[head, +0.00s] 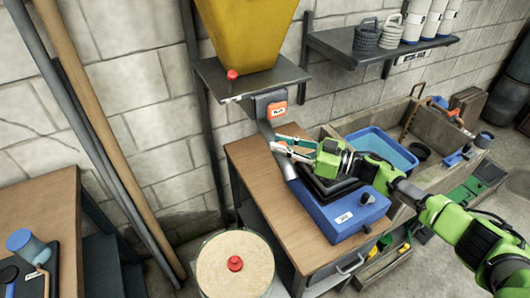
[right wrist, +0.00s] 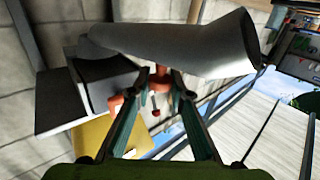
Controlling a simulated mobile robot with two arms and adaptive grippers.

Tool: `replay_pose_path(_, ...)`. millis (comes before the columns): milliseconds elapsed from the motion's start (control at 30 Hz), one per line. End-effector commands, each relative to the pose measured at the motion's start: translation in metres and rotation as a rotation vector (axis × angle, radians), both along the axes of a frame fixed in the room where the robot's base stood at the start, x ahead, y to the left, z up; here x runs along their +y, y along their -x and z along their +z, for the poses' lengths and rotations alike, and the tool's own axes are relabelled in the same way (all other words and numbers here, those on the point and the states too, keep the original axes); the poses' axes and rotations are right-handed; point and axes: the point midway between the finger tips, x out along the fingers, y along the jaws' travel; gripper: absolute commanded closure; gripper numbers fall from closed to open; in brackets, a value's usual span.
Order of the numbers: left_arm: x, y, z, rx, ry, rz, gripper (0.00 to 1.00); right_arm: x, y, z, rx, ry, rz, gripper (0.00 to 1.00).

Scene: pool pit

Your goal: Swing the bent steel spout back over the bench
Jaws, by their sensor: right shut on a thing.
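The bent steel spout (head: 286,168) hangs below the grey outlet box (head: 270,104) under the yellow hopper (head: 245,30). Its lower end is over the back left part of the wooden bench (head: 262,160), close to the blue scale (head: 345,214) with its black pan. In the right wrist view the grey spout (right wrist: 190,46) runs across the top, its flared open end at the right. My left gripper is not in view.
A round drum (head: 234,270) with a red-knobbed lid stands in front of the bench's left side. A blue tub (head: 376,146) and a wooden trough are to the right. Pipes (head: 90,110) lean on the wall at left. A shelf (head: 370,46) holds cans and baskets.

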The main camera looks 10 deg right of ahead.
Motion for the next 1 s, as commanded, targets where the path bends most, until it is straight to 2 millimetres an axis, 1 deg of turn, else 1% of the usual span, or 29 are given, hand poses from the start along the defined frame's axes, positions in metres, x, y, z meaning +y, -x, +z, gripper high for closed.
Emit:
replay_pose_path(33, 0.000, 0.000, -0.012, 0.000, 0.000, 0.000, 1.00, -0.007, -0.002, -0.005, -0.003, 0.001, 0.014, 1.00)
replay_pose_path(233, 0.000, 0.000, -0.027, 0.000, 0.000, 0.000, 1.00, -0.020, -0.003, -0.003, -0.001, 0.000, 0.068, 1.00)
replay_pose_path(400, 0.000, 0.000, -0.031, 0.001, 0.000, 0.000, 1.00, -0.024, -0.004, -0.001, -0.001, 0.000, 0.090, 1.00)
replay_pose_path(800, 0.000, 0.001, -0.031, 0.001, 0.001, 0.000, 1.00, -0.024, -0.003, 0.000, 0.000, 0.000, 0.095, 1.00)
replay_pose_path(833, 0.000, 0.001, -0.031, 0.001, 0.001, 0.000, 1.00, -0.024, -0.003, 0.000, -0.001, -0.001, 0.095, 0.76)
replay_pose_path(867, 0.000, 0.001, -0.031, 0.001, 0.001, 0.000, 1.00, -0.024, -0.003, 0.000, -0.001, -0.001, 0.095, 0.68)
replay_pose_path(900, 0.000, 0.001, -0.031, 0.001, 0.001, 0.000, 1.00, -0.024, -0.003, 0.000, -0.001, -0.001, 0.095, 0.65)
replay_pose_path(1000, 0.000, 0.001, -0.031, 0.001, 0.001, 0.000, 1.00, -0.024, -0.003, 0.000, -0.001, -0.001, 0.094, 0.65)
